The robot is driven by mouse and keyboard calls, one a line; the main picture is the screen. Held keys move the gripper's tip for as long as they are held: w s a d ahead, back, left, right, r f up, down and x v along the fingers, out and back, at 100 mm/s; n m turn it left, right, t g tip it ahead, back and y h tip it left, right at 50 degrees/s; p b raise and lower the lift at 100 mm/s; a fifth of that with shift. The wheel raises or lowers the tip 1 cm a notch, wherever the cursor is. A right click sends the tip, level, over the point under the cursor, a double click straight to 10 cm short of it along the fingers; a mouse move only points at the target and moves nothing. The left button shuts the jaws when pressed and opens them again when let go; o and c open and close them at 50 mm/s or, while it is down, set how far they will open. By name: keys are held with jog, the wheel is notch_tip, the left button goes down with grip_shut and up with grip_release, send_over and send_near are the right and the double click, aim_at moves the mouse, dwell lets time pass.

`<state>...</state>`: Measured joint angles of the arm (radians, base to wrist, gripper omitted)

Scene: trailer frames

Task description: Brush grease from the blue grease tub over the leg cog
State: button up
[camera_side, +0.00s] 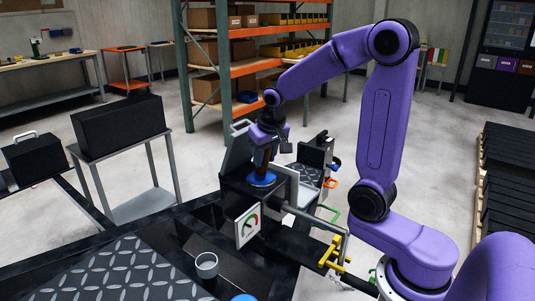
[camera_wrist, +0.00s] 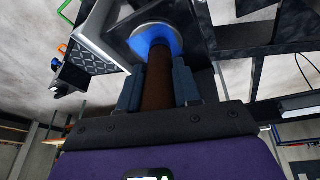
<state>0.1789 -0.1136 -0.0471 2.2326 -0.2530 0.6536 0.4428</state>
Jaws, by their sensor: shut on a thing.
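My gripper (camera_side: 268,146) points down over a black box-like machine in the side view. In the wrist view my gripper (camera_wrist: 158,84) has its two blue-grey fingers shut on a brown brush handle (camera_wrist: 157,80). The brush (camera_side: 262,163) stands about upright below the fingers. Its lower end meets a round blue piece (camera_wrist: 148,36) with a pale rim, which also shows in the side view (camera_side: 262,180). I cannot tell whether this is the grease tub, and the bristles are hidden. Another blue round thing (camera_side: 243,297) is cut off at the bottom edge. I cannot make out the leg cog.
A grey cup (camera_side: 206,264) stands on the black bench near a diamond-plate panel (camera_side: 115,275). A dial gauge (camera_side: 248,226) is on the machine's front. A grey bar and yellow handle (camera_side: 332,255) stick out at right. Tilted panels stand close around the brush.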

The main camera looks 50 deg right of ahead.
jog(key=shift+s+a+f, duration=0.15)
jog(key=shift+a, duration=0.1)
jog(key=shift+a, duration=1.15)
jog(key=shift+d, duration=0.15)
jog(key=shift+d, duration=1.25)
jog(key=shift+d, duration=0.15)
jog(key=shift+d+f, duration=0.1)
jog(key=shift+d, duration=1)
jog(key=shift+d, duration=0.15)
jog(key=shift+d, duration=1.1)
